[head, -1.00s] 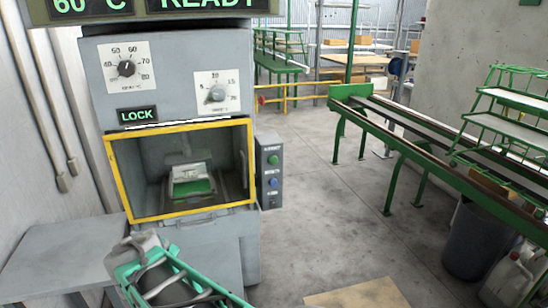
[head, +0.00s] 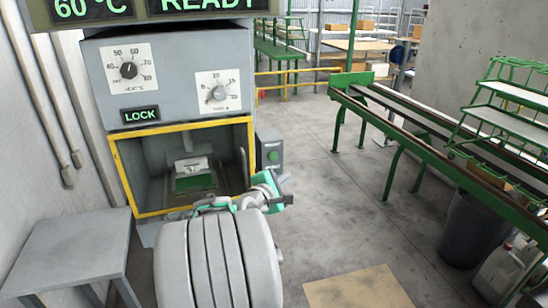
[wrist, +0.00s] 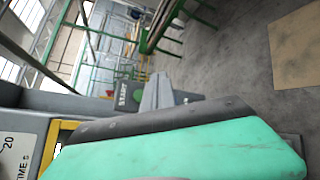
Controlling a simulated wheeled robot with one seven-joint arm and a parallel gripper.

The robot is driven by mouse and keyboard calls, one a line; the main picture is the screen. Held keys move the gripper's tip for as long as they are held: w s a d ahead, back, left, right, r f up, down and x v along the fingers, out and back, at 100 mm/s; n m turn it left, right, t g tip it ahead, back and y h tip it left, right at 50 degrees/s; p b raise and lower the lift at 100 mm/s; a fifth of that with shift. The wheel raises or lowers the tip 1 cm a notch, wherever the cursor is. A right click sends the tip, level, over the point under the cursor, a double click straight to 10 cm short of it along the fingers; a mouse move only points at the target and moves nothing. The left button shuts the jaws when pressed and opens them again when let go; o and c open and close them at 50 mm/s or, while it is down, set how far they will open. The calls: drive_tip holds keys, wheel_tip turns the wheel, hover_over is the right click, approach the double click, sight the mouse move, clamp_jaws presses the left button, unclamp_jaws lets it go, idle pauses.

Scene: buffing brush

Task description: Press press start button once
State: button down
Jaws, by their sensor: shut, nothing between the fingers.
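The grey button box (head: 268,150) stands at the right side of the press. Its green button (head: 273,156) is visible in the head view, and its lower part is hidden behind my gripper. My gripper (head: 284,186) is shut and empty, in front of and just below the green button in the picture. I cannot tell whether it touches the box. In the wrist view the box's dark START label (wrist: 122,95) shows beside my grey fingertips (wrist: 163,90). The press (head: 180,75) reads 60 °C, READY and LOCK. Its yellow-framed chamber (head: 125,175) holds a green and white item (head: 194,178).
A grey table (head: 70,245) stands at the left by the wall. A green-framed conveyor (head: 430,145) runs along the right, with a green rack (head: 510,110) and a dark bin (head: 470,230). A tan board (head: 360,290) lies on the floor. The middle floor is clear.

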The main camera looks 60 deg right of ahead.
drive_tip(key=w+d+b, duration=0.1)
drive_tip(key=w+d, duration=0.5)
drive_tip(key=shift+w+d, duration=0.15)
drive_tip(key=shift+w, duration=0.05)
idle(2.1)
drive_tip(key=shift+w+d, duration=0.25)
drive_tip(key=shift+w+d, duration=0.35)
drive_tip(key=shift+w, duration=0.05)
idle(0.8)
drive_tip(key=shift+s+a, duration=0.65)
drive_tip(key=shift+s, duration=0.05)
drive_tip(key=shift+s+a+p, duration=0.5)
drive_tip(key=shift+s+a, duration=1.25)
